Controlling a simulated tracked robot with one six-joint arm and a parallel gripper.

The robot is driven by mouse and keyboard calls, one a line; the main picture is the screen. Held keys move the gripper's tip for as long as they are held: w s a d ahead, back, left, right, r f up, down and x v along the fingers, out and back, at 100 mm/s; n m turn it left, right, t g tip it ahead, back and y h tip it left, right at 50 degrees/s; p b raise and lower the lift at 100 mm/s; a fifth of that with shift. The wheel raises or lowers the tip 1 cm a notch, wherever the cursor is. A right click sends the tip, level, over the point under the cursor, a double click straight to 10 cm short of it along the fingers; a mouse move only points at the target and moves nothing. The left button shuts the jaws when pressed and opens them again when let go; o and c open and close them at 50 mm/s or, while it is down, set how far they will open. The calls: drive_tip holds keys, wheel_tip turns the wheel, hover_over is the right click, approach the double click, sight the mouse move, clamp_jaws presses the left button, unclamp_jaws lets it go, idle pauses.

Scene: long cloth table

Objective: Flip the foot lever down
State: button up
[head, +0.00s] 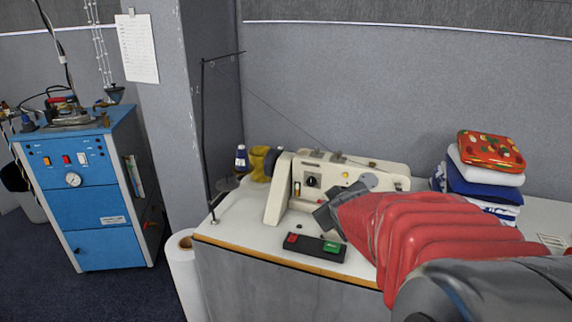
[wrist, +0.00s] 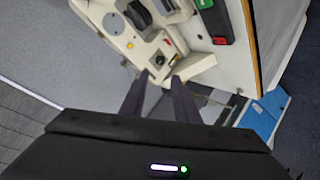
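A cream sewing machine (head: 283,190) stands on the white-topped table (head: 238,212); its head, with a dial and a red button, shows in the wrist view (wrist: 150,50). I cannot make out the foot lever for certain in either view. My gripper (head: 327,208) is in front of the machine in the head view, covering part of its lower side. In the wrist view its two dark fingers (wrist: 160,80) are apart, with nothing seen between them but the machine and background beyond. I cannot tell whether a finger touches the machine.
A black switch box (head: 317,247) with red and green buttons lies at the table's front edge. A thin thread stand (head: 204,130) rises at the left. Folded cloths (head: 480,180) with a red patterned tin (head: 490,149) are stacked at the right. A blue cabinet (head: 100,195) stands apart at the left.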

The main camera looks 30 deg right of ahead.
drive_tip(key=s+d+f+n+t+h, duration=0.1)
drive_tip(key=s+d+f, duration=0.3)
drive_tip(key=d, duration=0.8)
drive_tip(key=s+d+f+n+t+h, duration=0.1)
drive_tip(key=s+d+f+n+t, duration=0.2)
drive_tip(key=d, duration=1)
drive_tip(key=shift+s+f+t, duration=0.65)
drive_tip(key=shift+f+t, duration=0.15)
drive_tip(key=shift+f, duration=0.1)
drive_tip(key=shift+d, duration=0.15)
drive_tip(key=x, duration=1.3)
drive_tip(key=shift+w+d, duration=0.25)
drive_tip(key=shift+w, duration=0.1)
drive_tip(key=shift+c, duration=0.3)
clamp_jaws()
